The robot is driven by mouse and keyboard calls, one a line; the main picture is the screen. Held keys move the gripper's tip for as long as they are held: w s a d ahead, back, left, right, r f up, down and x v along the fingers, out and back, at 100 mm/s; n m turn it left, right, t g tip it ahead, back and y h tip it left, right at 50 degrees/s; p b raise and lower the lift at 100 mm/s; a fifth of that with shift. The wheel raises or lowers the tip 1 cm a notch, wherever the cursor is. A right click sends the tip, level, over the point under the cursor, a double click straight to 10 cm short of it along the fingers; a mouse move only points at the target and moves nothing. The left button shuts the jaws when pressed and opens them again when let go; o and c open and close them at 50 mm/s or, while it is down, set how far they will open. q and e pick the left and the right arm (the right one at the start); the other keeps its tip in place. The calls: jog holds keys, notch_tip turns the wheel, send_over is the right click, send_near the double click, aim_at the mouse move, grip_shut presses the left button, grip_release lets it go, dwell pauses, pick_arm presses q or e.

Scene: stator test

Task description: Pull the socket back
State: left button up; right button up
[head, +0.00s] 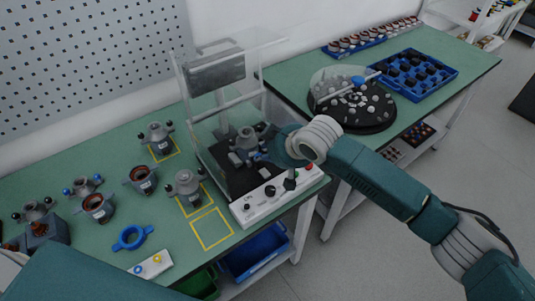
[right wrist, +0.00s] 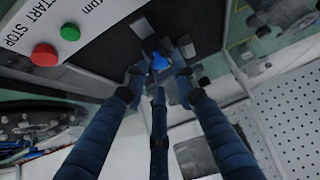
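Several stators (head: 142,179) stand left of the station, near yellow outlined squares (head: 212,229). A blue ring (head: 132,237) lies in front. The station's panel has red (right wrist: 44,55) and green (right wrist: 70,31) buttons. A round feeder (head: 365,124) and blue tray (head: 447,82) are at right.

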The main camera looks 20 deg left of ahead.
jog(key=shift+b+x, duration=1.35)
jog(key=shift+x, duration=0.85)
jog(key=c, duration=0.5)
jog(key=shift+s, duration=0.1)
